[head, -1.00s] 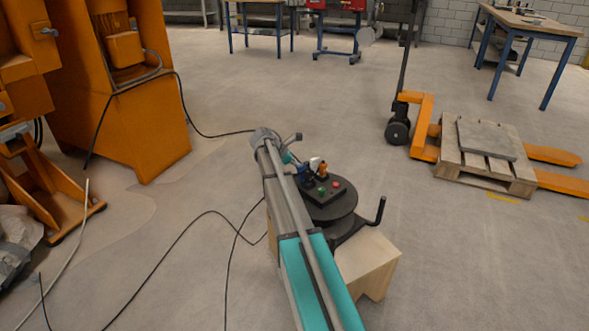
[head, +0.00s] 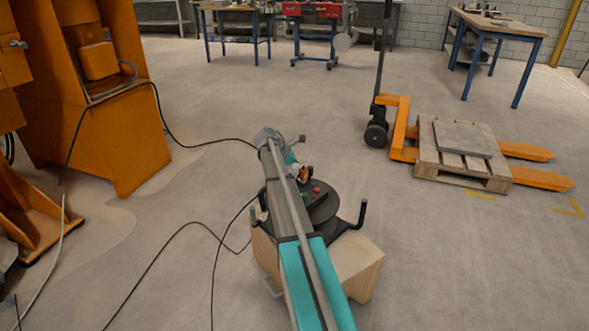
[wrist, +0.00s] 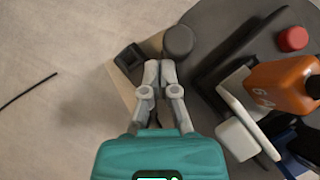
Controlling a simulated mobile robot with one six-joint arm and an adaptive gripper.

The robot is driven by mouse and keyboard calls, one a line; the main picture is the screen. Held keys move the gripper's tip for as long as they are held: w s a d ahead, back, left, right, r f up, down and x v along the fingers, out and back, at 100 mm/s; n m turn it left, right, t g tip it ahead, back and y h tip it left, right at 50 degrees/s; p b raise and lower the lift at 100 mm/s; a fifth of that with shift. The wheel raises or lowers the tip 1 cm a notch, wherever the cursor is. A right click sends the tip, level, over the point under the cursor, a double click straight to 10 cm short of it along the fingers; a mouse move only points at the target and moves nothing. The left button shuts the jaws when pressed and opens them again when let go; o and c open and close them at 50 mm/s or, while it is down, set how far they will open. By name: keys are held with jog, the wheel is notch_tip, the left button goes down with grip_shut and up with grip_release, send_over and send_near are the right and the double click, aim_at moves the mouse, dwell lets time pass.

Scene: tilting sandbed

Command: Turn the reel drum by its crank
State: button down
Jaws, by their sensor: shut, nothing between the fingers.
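The reel drum (head: 323,207) is a dark round disc on a light wooden block (head: 358,262), partly hidden by my arm in the head view. A black upright handle (head: 362,214) stands out at its right on a dark arm; another dark upright (head: 262,200) shows at its left. I cannot tell which is the crank. In the wrist view, the drum's dark disc (wrist: 215,20) fills the upper right. A dark round-topped post (wrist: 178,40) is just beyond the tips of my gripper (wrist: 160,68), which is shut and empty. The head view hides my gripper behind the arm.
An orange bottle-like item (wrist: 280,88) lies over the drum beside a red button (wrist: 293,39). A black cable (head: 190,228) runs along the floor. An orange machine (head: 105,120) stands left; a pallet (head: 462,155) on an orange pallet truck is at right.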

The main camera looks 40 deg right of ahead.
aim_at(311, 167)
jog(key=shift+s+d+m+g+y, duration=0.25)
jog(key=shift+s+d+m+g, duration=0.1)
jog(key=shift+d+m, duration=0.2)
jog(key=shift+s+d+m+g+y, duration=0.25)
jog(key=shift+s+d+m+g, duration=0.1)
jog(key=shift+d+m, duration=0.2)
jog(key=shift+s+d, duration=0.1)
jog(key=shift+s, duration=0.2)
jog(key=shift+s+d, duration=0.4)
jog(key=shift+s, duration=0.1)
jog(key=shift+w, duration=0.1)
jog(key=shift+w+a, duration=0.1)
jog(key=shift+w, duration=0.35)
jog(key=w+a+r+p, duration=0.2)
jog(key=w+r+p, duration=0.5)
jog(key=w, duration=0.2)
jog(key=shift+w, duration=0.4)
